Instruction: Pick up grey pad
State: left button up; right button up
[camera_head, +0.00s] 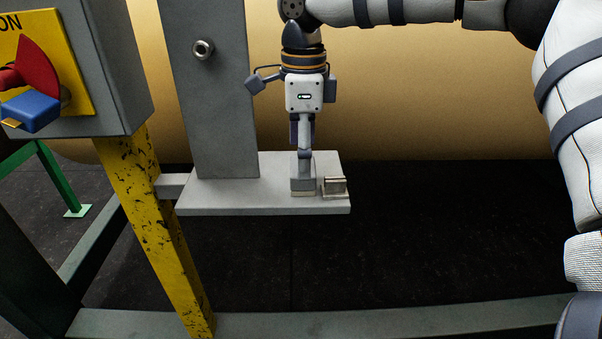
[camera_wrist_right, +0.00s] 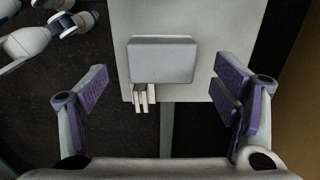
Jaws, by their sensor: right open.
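The grey pad (camera_wrist_right: 162,60) shows in the right wrist view as a plain rectangular block on the pale grey shelf (camera_wrist_right: 190,17). In the head view a small grey block at the gripper's lower end (camera_head: 302,185) appears to be this pad, partly hidden by the finger. My right gripper (camera_wrist_right: 165,90) is open and points down over the shelf, its purple-padded fingers spread wide left and right of the pad with gaps on both sides. It also shows in the head view (camera_head: 304,160). My left gripper is not in view.
A small metal bracket (camera_head: 334,187) stands right beside the pad, near the shelf edge. A grey upright plate (camera_head: 210,90) rises behind to the left. A yellow post (camera_head: 150,215) and a switch box (camera_head: 115,70) are further left. A golden roller (camera_head: 420,90) lies behind.

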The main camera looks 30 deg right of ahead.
notch_tip(320, 180, down, 4)
jog(key=shift+w+f, duration=0.1)
jog(key=shift+f, duration=0.05)
jog(key=c, duration=1.3)
jog(key=shift+o, duration=0.2)
jog(key=shift+r, duration=0.45)
jog(key=r, duration=0.4)
jog(key=shift+s+a, duration=0.3)
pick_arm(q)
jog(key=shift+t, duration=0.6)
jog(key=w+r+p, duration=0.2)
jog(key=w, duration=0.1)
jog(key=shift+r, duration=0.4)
pick_arm(e)
jog(key=s+a+r, duration=0.8)
jog(key=s, duration=0.2)
jog(key=shift+a, duration=0.2)
